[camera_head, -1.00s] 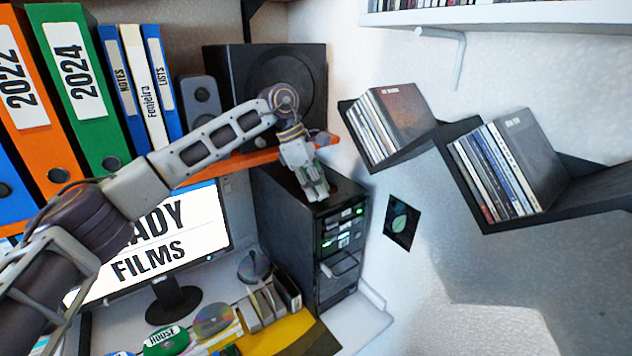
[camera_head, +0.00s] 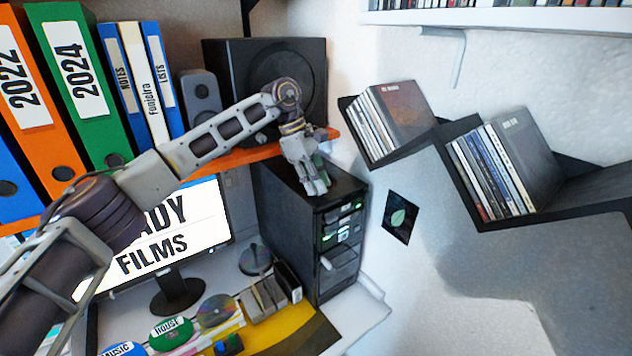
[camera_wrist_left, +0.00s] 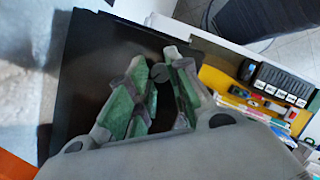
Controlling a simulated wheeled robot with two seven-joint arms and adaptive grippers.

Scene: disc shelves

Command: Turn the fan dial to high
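The black computer tower (camera_head: 283,207) stands under the orange shelf, its front panel (camera_head: 342,225) with green lights facing right. I cannot make out a fan dial for certain in the head view. My left gripper (camera_head: 317,188) is over the tower's top near its front edge, fingers pointing down. In the left wrist view its green-padded fingers (camera_wrist_left: 157,62) stand a little apart above the dark tower top (camera_wrist_left: 95,60). A small dark round shape (camera_wrist_left: 160,73) shows between them; I cannot tell whether it is the dial or is touched. My right gripper is not in view.
A black speaker (camera_head: 280,80) stands on the orange shelf (camera_head: 235,158) behind my left arm. Wall shelves with disc cases (camera_head: 505,165) are at the right. The monitor (camera_head: 165,240) and several discs (camera_head: 215,310) are below.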

